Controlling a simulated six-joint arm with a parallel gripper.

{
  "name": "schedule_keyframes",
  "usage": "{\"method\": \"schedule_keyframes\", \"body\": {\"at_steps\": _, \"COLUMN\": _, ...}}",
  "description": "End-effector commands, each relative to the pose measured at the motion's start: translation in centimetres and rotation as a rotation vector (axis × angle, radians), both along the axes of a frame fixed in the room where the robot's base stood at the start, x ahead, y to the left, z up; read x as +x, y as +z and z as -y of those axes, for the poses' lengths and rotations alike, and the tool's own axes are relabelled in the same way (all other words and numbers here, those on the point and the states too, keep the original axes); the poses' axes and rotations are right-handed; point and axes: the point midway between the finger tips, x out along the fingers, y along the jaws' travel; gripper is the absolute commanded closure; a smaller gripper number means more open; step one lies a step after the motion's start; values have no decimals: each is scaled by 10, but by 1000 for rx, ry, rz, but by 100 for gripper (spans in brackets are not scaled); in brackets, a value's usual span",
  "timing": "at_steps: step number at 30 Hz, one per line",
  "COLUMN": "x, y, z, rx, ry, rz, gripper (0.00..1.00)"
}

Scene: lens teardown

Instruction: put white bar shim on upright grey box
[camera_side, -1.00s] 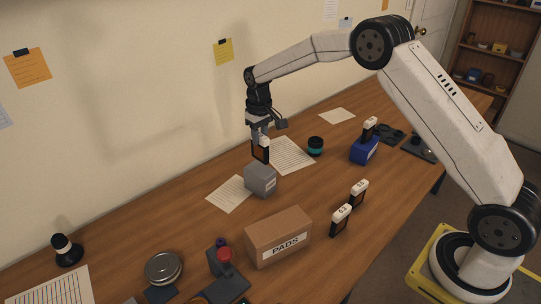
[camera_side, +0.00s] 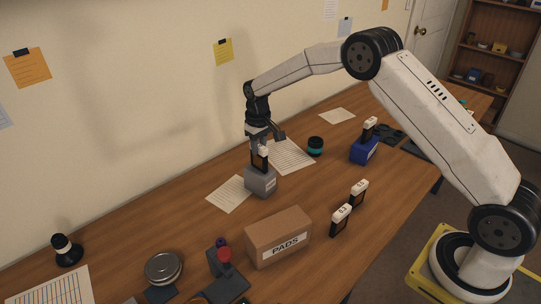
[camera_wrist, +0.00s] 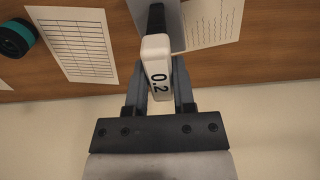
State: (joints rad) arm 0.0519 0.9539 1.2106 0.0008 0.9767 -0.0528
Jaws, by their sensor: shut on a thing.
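My gripper (camera_side: 258,147) is shut on a white bar shim (camera_side: 263,152) with a dark lower part. The upright grey box (camera_side: 260,183) stands on the table directly below. The shim's dark lower end is at the box's top; I cannot tell whether it touches or is just above. In the wrist view part of the box (camera_wrist: 172,28) shows beyond the shim.
A blue box (camera_side: 364,151) holding another shim stands at the back right. A teal-and-black cylinder (camera_side: 315,146) and paper sheets (camera_side: 230,193) lie around the grey box.

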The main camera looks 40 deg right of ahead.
Motion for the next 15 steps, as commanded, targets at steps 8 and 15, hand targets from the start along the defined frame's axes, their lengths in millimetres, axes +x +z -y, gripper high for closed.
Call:
{"method": "schedule_keyframes", "body": {"at_steps": 8, "x": 0, "y": -2, "z": 0, "rx": 0, "ry": 0, "rz": 0, "gripper": 33}}
{"method": "schedule_keyframes", "body": {"at_steps": 15, "x": 0, "y": -2, "z": 0, "rx": 0, "ry": 0, "rz": 0, "gripper": 33}}
